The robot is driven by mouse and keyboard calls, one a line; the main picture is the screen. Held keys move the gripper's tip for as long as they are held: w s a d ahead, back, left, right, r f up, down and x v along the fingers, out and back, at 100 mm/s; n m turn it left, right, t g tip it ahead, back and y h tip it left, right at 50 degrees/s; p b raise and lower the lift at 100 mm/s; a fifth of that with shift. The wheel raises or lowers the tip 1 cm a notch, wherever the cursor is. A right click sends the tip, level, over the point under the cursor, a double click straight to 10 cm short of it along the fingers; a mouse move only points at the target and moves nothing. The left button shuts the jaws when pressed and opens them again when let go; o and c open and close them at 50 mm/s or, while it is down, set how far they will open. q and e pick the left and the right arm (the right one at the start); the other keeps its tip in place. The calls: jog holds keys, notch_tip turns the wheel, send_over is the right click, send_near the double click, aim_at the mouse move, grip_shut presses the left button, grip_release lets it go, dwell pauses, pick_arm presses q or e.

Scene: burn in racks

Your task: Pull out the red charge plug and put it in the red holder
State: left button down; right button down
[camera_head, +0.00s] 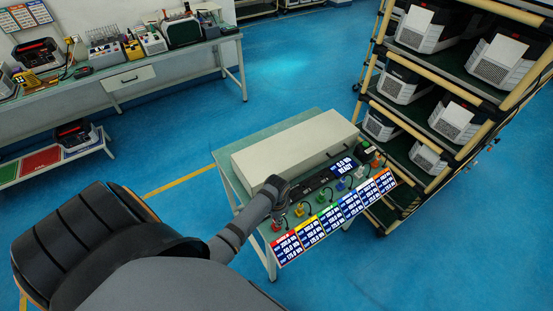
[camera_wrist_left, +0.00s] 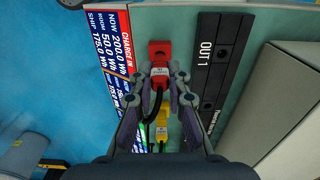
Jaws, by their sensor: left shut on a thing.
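My left gripper (camera_head: 281,214) reaches the left end of the charge station on the green table. In the left wrist view its fingers (camera_wrist_left: 160,78) are shut on the red charge plug (camera_wrist_left: 160,71), which has a pale label and a black cable looping back below it. A red block (camera_wrist_left: 160,48) lies directly beyond the plug, touching or very close. I cannot tell whether the plug is seated in something. In the head view a red piece (camera_head: 276,227) shows beside the gripper, by the red panel; I cannot tell if it is the holder. My right gripper is not in view.
A yellow plug (camera_wrist_left: 161,132) lies near the fingers. A black OUT 1 strip (camera_wrist_left: 215,70) and a pale box (camera_head: 295,140) stand alongside. Coloured display panels (camera_head: 335,218) line the table's front edge. A rack with several units (camera_head: 470,75) stands at right. Blue floor (camera_head: 290,65) is clear behind.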

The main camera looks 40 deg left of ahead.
pick_arm(q)
jog(key=shift+f, duration=0.5)
jog(key=c, duration=1.2)
grip_release()
notch_tip(320, 180, up, 12)
jog(key=shift+f, duration=0.1)
